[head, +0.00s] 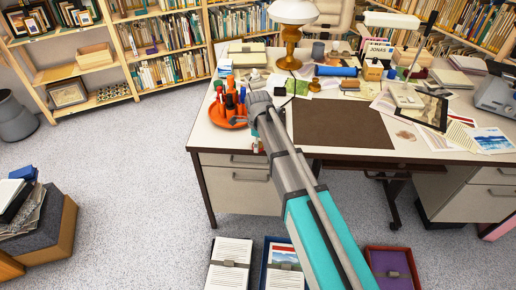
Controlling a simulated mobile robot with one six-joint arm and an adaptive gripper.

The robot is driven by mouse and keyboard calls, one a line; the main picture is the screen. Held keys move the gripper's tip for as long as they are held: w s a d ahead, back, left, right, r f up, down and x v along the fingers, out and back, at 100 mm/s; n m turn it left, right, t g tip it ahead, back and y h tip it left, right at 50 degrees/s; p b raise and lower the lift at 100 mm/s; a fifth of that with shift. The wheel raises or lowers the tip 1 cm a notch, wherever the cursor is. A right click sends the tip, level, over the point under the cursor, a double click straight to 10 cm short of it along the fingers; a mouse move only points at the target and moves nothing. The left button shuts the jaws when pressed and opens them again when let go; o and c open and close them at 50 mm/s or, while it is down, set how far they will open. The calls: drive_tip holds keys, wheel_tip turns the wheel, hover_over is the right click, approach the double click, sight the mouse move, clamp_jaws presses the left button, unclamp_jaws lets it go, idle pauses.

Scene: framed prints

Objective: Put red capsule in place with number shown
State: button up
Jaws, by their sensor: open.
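My arm reaches up from the bottom right to the desk (226,139). My gripper (258,136) is at the desk's front left edge, small and mostly hidden behind my wrist. It is open, and I see nothing held in it. Just left of my wrist, an orange-red round tray (216,116) holds several small upright items in red, orange and dark colours. I cannot tell whether one of them is the red capsule. No place marked with a number can be made out.
A dark brown mat (342,128) lies bare on the desk. A lamp (290,40), a blue roll (336,71), papers and small objects crowd the back and right. Bookshelves (165,45) stand behind.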

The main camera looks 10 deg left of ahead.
idle(0.5)
drive_tip(key=c, duration=1.3)
drive_tip(key=shift+o, duration=0.2)
drive_tip(key=shift+r, duration=0.25)
drive_tip(key=shift+r+p, duration=0.75)
drive_tip(key=shift+p, duration=0.2)
drive_tip(key=s+d+r+p, duration=0.6)
drive_tip(key=s+r+p, duration=0.5)
drive_tip(key=s, duration=0.1)
drive_tip(key=shift+s, duration=0.35)
